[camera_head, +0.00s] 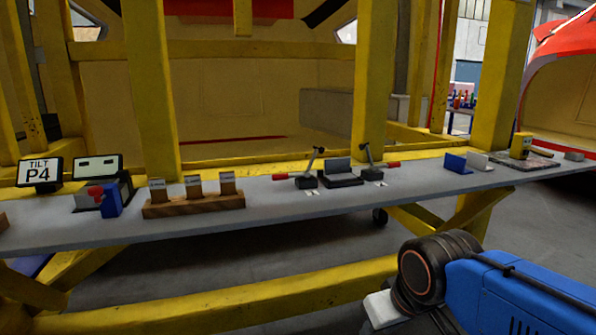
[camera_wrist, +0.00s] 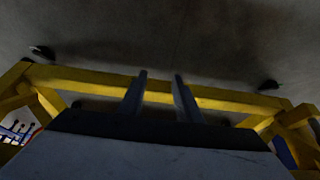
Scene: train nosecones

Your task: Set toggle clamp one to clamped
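Two toggle clamps stand on the grey bench (camera_head: 100,231) in the head view. The left toggle clamp (camera_head: 307,178) has a red tip pointing left and a dark lever leaning up to the right. The right toggle clamp (camera_head: 373,170) has a red tip pointing right and a dark lever leaning up to the left. Their floor labels are too small to read, so I cannot tell which is clamp one. My gripper (camera_wrist: 160,77) shows in the wrist view with two dark fingers apart and nothing between them. No clamp is visible in the wrist view.
A dark block (camera_head: 339,173) sits between the clamps. A wooden rack (camera_head: 195,205), a "TILT P4" sign (camera_head: 39,172) and a blue block (camera_head: 111,200) are to the left. Blue and white holders (camera_head: 457,163) are to the right. Yellow posts (camera_head: 150,90) rise behind the bench.

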